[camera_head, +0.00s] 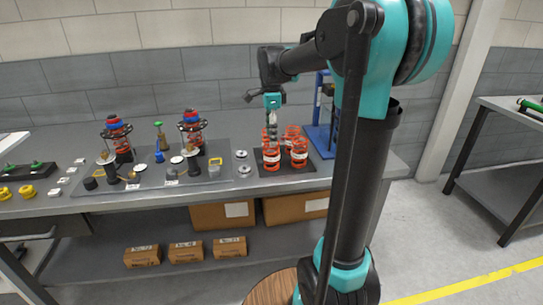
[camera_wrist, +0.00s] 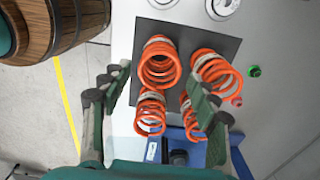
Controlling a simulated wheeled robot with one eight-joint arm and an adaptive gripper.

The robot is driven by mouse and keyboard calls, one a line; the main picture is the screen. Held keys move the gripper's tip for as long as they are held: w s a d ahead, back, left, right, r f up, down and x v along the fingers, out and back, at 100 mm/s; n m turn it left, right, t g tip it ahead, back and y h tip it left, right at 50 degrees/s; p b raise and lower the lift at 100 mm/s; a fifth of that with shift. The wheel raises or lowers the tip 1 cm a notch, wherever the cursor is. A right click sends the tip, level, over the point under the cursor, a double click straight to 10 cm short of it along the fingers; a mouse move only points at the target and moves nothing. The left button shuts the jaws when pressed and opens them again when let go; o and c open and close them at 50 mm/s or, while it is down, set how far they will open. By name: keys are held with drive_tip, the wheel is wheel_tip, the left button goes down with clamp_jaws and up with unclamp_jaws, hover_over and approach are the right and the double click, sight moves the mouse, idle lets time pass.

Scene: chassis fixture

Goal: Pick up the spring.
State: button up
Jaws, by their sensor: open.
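Several orange coil springs with white bands stand upright in a cluster on a dark mat (camera_head: 310,171). In the head view the front right spring (camera_head: 299,155) and front left spring (camera_head: 271,160) show clearest. My gripper (camera_head: 272,116) points down just above the cluster, over its left side. In the wrist view my gripper (camera_wrist: 157,85) is open and empty. A lower left spring (camera_wrist: 150,118) and an upper left spring (camera_wrist: 159,66) appear between the fingers. The right finger partly covers the two right-hand springs, including the upper right one (camera_wrist: 222,72). Contact cannot be told.
A blue stand (camera_head: 322,140) is just right of the mat. Silver discs (camera_head: 243,170) lie left of it. A grey tray (camera_head: 140,186) with shock absorber assemblies (camera_head: 193,130) fills the bench's middle. A wooden barrel (camera_wrist: 65,20) shows on the floor.

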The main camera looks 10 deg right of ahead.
sight(272, 155)
drive_tip(key=shift+d+f, duration=0.1)
drive_tip(key=shift+f, duration=2.65)
drive_tip(key=c, duration=1.3)
drive_tip(key=shift+r, duration=0.1)
